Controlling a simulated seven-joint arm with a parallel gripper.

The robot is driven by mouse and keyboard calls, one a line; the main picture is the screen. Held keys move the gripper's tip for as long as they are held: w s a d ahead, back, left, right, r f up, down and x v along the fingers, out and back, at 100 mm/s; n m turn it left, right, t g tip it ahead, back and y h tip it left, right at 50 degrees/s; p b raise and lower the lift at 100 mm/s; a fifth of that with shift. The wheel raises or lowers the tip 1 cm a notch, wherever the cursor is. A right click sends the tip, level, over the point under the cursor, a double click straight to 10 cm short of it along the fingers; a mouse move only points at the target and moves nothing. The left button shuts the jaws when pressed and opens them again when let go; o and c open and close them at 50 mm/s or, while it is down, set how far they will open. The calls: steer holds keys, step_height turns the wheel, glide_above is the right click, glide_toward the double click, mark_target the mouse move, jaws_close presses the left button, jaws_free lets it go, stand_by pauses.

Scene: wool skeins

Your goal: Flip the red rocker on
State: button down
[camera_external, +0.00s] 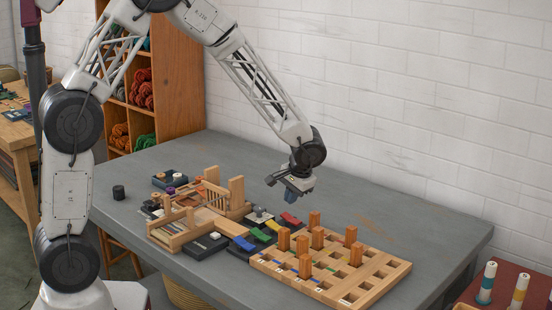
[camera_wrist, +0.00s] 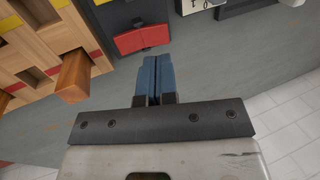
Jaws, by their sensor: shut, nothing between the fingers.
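My gripper (camera_external: 283,194) hangs above the table beyond the red rocker. In the wrist view its blue fingers (camera_wrist: 155,60) are pressed together, empty, and point at the red rocker, their tips overlapping its near edge in the picture. I cannot tell whether they touch it.
A wooden grid board (camera_external: 375,271) with several upright orange-brown blocks stands to the right of the switches. Wooden racks (camera_external: 236,192) stand to the left. The grey table (camera_external: 390,205) is clear behind the switches, toward the white brick wall.

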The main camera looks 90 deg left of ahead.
mark_target(288, 218)
steer(key=shift+x, duration=2.5)
steer(key=shift+s+f, duration=0.1)
steer(key=shift+f, duration=0.05)
steer(key=shift+a+f+t+h, duration=0.1)
steer(key=shift+t+h, duration=0.2)
steer(key=shift+w+d+r, duration=0.25)
steer(key=shift+w+d, duration=0.25)
steer(key=shift+r, duration=0.15)
step_height(288, 218, up, 14)
